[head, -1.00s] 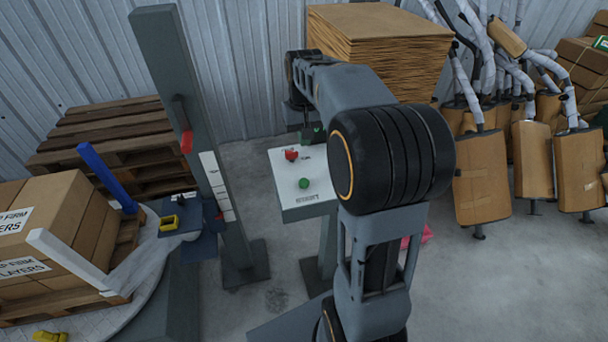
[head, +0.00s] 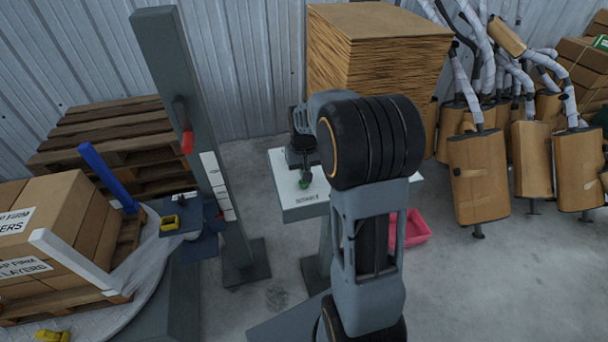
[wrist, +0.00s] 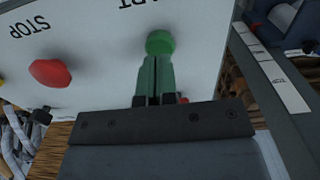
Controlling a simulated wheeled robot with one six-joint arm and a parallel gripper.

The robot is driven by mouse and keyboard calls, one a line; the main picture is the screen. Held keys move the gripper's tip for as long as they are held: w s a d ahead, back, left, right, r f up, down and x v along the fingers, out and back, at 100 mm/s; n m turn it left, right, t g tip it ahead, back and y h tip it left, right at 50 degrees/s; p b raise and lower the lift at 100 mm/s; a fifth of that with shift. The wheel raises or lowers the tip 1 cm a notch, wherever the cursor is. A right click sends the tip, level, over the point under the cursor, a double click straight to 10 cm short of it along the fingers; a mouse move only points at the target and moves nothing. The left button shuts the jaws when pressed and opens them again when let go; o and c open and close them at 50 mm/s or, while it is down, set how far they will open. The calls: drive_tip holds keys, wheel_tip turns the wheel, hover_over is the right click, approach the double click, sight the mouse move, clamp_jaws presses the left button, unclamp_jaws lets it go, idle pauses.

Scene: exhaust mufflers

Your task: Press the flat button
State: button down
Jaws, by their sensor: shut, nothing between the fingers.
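The flat green button (wrist: 160,43) sits on a pale control panel (wrist: 105,45) below partly cut-off "START" lettering in the wrist view. In the head view the green button (head: 305,184) shows just under my gripper (head: 304,174). My gripper (wrist: 156,60) is shut and empty, its green fingers side by side. Their tips appear right at the button's near edge; I cannot tell whether they touch it. A raised red button (wrist: 50,72) stands near the "STOP" lettering, left of the fingers in the wrist view. In the head view my arm hides it.
A grey post (head: 180,90) with a red handle stands left of the panel. A cardboard stack (head: 375,50) is behind, and wrapped mufflers (head: 480,180) stand at right. A pink bin (head: 412,230) lies on the floor. Part of the wrist view's lower area is blocked by my gripper body.

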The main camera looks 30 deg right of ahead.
drive_tip(key=shift+f, duration=0.95)
